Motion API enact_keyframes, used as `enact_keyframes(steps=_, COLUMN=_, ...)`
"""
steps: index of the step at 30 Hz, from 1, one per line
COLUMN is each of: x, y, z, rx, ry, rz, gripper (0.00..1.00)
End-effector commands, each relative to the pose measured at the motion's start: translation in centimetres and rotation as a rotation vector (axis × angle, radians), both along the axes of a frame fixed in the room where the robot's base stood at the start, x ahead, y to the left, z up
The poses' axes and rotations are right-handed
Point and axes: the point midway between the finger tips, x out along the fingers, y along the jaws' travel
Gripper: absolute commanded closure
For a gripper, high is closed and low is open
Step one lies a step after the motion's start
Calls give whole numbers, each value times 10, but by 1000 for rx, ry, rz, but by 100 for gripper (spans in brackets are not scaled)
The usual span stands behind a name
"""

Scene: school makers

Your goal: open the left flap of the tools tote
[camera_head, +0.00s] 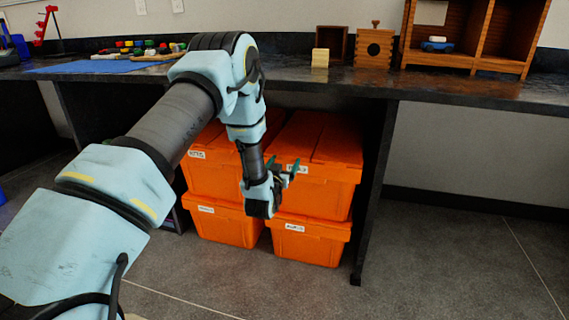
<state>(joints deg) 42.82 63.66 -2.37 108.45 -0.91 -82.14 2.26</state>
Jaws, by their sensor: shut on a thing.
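Several orange lidded totes stand under the bench in two stacks. The upper right tote (320,195), whose small label is partly covered by my gripper, appears to be the tools tote. Its lid has two flaps lying flat: the left flap (293,133) and the right flap (340,138). My gripper (284,169) is at the front left of this tote, its dark fingers by the rim under the left flap. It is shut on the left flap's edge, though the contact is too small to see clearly. My wrist covers the gap between the stacks.
Another tote (209,175) is beside it on the left, with more totes (311,249) below. A dark bench leg (372,200) stands close on the right. The bench top (330,82) overhangs the totes. Floor in front and to the right (450,260) is clear.

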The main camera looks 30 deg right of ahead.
Motion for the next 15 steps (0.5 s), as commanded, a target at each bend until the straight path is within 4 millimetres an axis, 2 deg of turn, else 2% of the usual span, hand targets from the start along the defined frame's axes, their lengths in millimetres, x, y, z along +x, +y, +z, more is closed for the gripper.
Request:
enact_keyframes(steps=1, x=0, y=0, z=0, rx=0, ry=0, rz=0, gripper=62)
enact_keyframes(steps=11, x=0, y=0, z=0, rx=0, ry=0, rz=0, gripper=99)
enact_keyframes(steps=15, x=0, y=0, z=0, rx=1, ry=1, rz=0, gripper=100)
